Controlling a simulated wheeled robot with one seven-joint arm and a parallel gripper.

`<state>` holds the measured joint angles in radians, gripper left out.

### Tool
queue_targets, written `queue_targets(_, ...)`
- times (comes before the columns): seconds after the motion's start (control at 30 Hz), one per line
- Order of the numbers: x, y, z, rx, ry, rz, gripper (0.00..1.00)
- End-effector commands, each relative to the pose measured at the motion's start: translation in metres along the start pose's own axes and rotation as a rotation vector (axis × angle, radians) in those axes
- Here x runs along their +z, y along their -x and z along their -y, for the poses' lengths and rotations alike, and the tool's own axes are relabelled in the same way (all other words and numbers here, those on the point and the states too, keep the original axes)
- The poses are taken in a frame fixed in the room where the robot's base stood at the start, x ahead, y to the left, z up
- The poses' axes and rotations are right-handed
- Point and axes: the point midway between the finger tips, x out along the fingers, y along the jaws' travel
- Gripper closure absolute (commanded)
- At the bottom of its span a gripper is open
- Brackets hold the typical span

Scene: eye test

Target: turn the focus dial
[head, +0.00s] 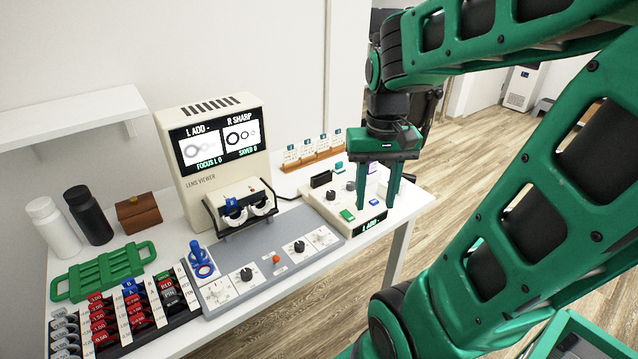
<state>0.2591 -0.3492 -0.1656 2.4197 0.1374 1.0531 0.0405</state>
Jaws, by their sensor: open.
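The cream lens viewer (184,161) stands at the back of the white table. Its screen (214,137) reads "L ADD -", "R SHARP", "FOCUS L 0" and "SAVED 0". A cream control box (318,203) to its right carries a black knob (330,195) and another dark knob (350,186); I cannot read which is the focus dial. My green gripper (377,204) is open, pointing down over the right part of this box. Its fingers are either side of a blue button (373,202) in the picture; I cannot tell whether they touch the box. They hide part of its top.
A grey panel (222,297) in front has two black knobs and a red button. Left are lens racks (127,325), a green frame (101,274), two bottles (53,227) and a brown box (138,212). A wooden card rack (314,158) stands behind the control box.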

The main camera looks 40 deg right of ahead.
Motion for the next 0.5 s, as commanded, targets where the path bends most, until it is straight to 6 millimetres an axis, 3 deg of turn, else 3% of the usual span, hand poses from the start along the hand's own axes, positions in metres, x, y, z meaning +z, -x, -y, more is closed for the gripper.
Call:
queue_targets(0.03,-0.022,0.004,0.006,0.005,-0.003,0.001,0.60)
queue_targets(0.3,-0.123,0.007,0.045,0.004,-0.013,-0.002,0.60)
queue_targets(0.5,-0.169,0.000,0.066,-0.011,-0.014,0.000,0.60)
